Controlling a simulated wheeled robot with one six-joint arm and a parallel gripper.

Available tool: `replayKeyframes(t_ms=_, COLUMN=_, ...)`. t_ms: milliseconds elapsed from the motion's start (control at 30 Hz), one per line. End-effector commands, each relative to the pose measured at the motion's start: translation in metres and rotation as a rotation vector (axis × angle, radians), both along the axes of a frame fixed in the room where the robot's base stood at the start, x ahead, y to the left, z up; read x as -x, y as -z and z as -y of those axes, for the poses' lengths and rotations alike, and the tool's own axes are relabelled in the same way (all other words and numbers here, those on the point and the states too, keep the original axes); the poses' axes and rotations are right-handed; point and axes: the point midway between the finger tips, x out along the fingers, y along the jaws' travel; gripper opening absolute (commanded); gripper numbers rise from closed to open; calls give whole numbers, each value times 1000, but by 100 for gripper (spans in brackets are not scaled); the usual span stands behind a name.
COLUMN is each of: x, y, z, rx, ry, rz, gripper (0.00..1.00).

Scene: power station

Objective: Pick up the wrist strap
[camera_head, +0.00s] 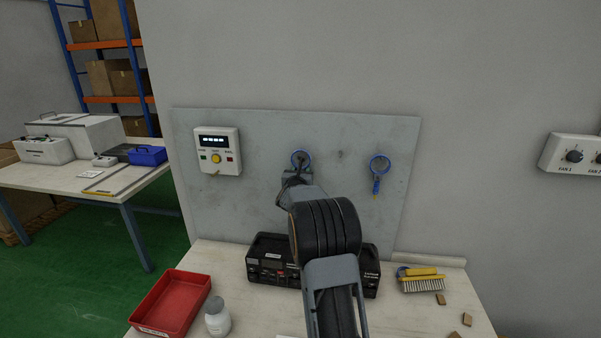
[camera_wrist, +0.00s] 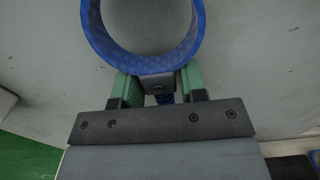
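A blue wrist strap (camera_head: 300,158) hangs as a loop on the grey wall panel, right at the end of my arm. In the wrist view the blue loop (camera_wrist: 143,60) is large at the top, with a dark clasp at its bottom. My gripper (camera_wrist: 160,88) has its green-padded fingers on either side of that clasp, close against its edges. I cannot tell whether they press on it. A bit of blue cord shows below the clasp, between the fingers. In the head view my arm hides the fingers and the strap's lower part. A second blue strap (camera_head: 379,168) hangs farther right.
A white control box (camera_head: 217,151) is on the panel (camera_head: 260,130) at left. Below, the bench holds a black instrument (camera_head: 268,262), a red tray (camera_head: 172,303), a white jar (camera_head: 217,317) and a yellow-handled brush (camera_head: 422,280). The panel between the straps is mostly clear.

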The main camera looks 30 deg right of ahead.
Motion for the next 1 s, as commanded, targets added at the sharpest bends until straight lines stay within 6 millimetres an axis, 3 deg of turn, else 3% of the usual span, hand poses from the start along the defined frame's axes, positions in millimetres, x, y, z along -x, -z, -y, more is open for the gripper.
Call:
replayKeyframes(t_ms=333, x=0, y=0, z=0, rx=1, ry=0, rz=1, gripper=7)
replayKeyframes(t_ms=667, x=0, y=-4, z=0, rx=0, ry=0, rz=1, gripper=6)
replayKeyframes(t_ms=933, x=0, y=-35, z=0, rx=1, ry=0, rz=6, gripper=6)
replayKeyframes(t_ms=1000, x=8, y=-33, z=-10, rx=1, ry=-2, rz=1, gripper=6)
